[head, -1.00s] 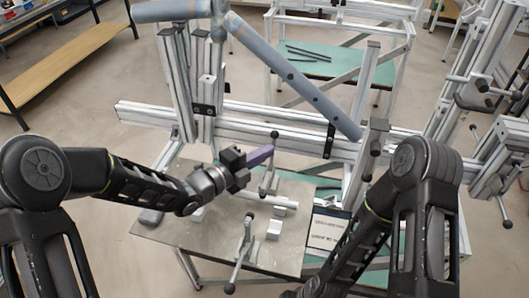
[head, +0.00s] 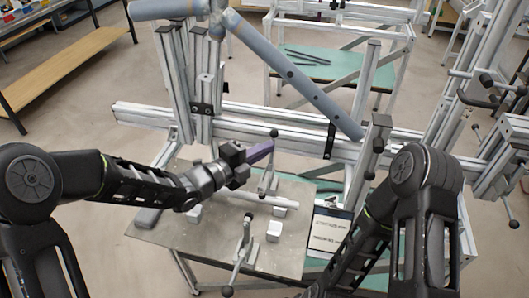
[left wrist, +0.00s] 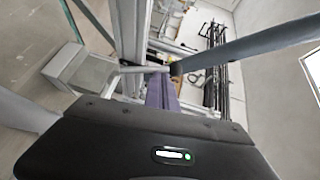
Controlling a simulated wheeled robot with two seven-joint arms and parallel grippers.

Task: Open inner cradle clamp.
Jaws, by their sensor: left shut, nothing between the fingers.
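A clamp lever with a black knob (head: 274,133) stands upright in front of the aluminium beam. In the left wrist view the knob (left wrist: 176,68) sits at the end of a pale rod, just beyond the fingertips. My left gripper (head: 264,148) has purple fingers, shut and empty, just left of the lever and below the knob. Its fingers also show in the left wrist view (left wrist: 161,92). I cannot tell whether they touch the lever. A second clamp lever (head: 240,258) with a black knob lies nearer me, over the plate's front edge. My right gripper is out of view.
A blue-grey tube frame (head: 290,75) rests above the aluminium beam (head: 150,116). A metal plate (head: 190,235) holds small light blocks (head: 274,231). A printed card (head: 329,230) lies right of it. Upright posts (head: 371,150) stand at right.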

